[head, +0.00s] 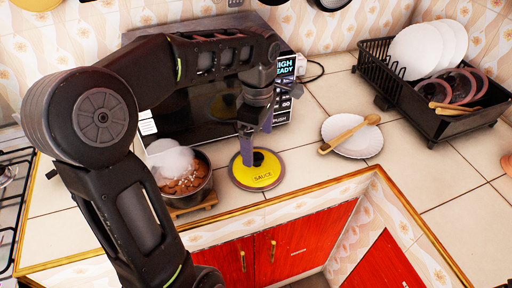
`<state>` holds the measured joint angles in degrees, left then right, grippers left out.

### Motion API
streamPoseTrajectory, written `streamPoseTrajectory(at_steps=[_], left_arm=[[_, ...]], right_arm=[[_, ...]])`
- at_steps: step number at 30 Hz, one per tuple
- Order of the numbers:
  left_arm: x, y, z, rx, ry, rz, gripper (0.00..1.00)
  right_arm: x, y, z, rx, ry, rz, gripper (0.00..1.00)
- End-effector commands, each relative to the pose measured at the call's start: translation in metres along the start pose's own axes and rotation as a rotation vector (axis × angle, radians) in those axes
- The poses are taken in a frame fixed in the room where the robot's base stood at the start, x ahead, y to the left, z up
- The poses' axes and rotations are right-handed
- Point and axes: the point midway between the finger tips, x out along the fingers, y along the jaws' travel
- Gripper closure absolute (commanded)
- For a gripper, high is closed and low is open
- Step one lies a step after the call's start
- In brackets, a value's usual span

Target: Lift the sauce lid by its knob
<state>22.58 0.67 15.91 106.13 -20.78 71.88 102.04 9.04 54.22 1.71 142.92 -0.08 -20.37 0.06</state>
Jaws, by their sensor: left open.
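The sauce lid (256,178) is a round yellow disc with a dark rim and the word SAUCE on it. It lies on the tiled counter in the head view, right of a pot. Its dark knob is partly hidden behind my left gripper. My left gripper (248,152) points down over the knob with its fingers apart. I cannot tell whether the fingers touch the knob. My right gripper is not in view.
A pot of food (186,182) on a wooden trivet stands left of the lid. A microwave (185,115) is behind. A white plate (352,137) with a wooden spoon (347,134) lies to the right. A black dish rack (420,104) stands at the right back. Counter between lid and plate is clear.

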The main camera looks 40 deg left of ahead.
Motion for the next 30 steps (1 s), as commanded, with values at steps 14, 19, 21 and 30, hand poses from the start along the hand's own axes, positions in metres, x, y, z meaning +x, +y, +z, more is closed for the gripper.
streamPoseTrajectory(at_steps=[14, 19, 21, 30], left_arm=[[-0.001, -0.002, -0.003, -0.019, 0.008, -0.002, 0.0], [0.016, -0.002, -0.003, -0.019, 0.008, -0.003, 0.0], [0.02, -0.002, -0.003, -0.019, 0.007, -0.001, 0.0], [0.022, -0.002, -0.003, -0.018, 0.007, -0.001, 0.0]], right_arm=[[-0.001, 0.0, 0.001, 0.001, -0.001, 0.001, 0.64], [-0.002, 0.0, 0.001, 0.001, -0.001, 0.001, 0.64], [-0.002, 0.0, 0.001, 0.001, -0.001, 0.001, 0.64], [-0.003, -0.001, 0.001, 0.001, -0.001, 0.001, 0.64]])
